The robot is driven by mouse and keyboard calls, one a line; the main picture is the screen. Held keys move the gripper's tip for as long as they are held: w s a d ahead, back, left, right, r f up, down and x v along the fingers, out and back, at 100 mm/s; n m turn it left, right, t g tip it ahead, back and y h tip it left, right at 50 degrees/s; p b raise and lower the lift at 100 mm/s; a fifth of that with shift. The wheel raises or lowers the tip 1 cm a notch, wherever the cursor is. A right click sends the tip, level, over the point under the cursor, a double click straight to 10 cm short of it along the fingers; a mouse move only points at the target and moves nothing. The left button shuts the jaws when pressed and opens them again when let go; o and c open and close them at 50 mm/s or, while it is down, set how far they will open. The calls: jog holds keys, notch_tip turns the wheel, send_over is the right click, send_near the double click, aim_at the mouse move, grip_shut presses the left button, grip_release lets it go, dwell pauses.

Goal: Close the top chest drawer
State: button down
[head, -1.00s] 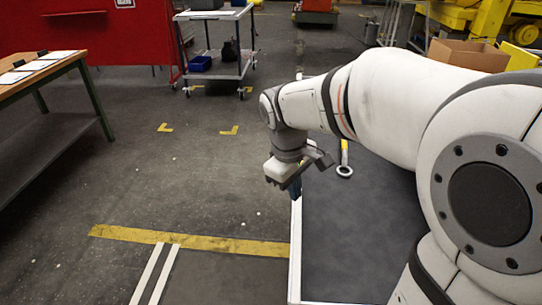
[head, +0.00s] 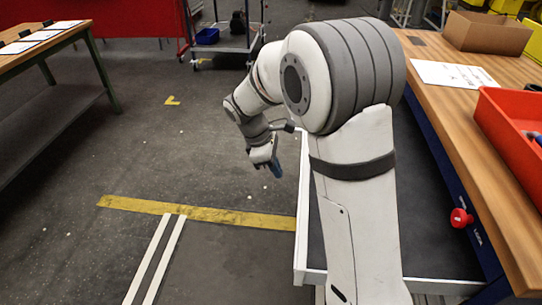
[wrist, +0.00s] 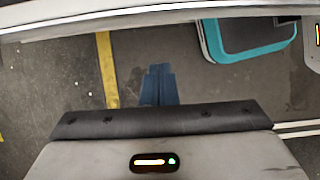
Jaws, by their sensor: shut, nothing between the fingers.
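The top chest drawer (head: 301,225) stands pulled out to the left from the blue chest (head: 480,242) under the wooden bench top. It has a white rim and a dark inside, and my arm covers much of it. My gripper (head: 277,170) has blue fingers and points down just left of the drawer's white front edge, near its far end. In the wrist view the fingers (wrist: 160,72) are together and empty, below the white drawer edge (wrist: 150,20) in the picture. I cannot tell whether they touch the drawer front.
A red knob (head: 461,218) sticks out from the chest. The bench top (head: 440,105) holds a red bin (head: 515,150), a cardboard box (head: 487,32) and a paper sheet (head: 455,75). A second table (head: 50,45) stands at the left. The floor left of the drawer is clear.

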jog(key=shift+s+d+f, duration=0.15)
jog(key=shift+d+f, duration=0.15)
jog(key=shift+d, duration=0.45)
jog(key=shift+s+d+f, duration=0.2)
jog(key=shift+d+f, duration=0.05)
jog(key=shift+d, duration=0.55)
jog(key=shift+s+d+f, duration=0.15)
jog(key=shift+d+f, duration=0.15)
jog(key=shift+d, duration=0.45)
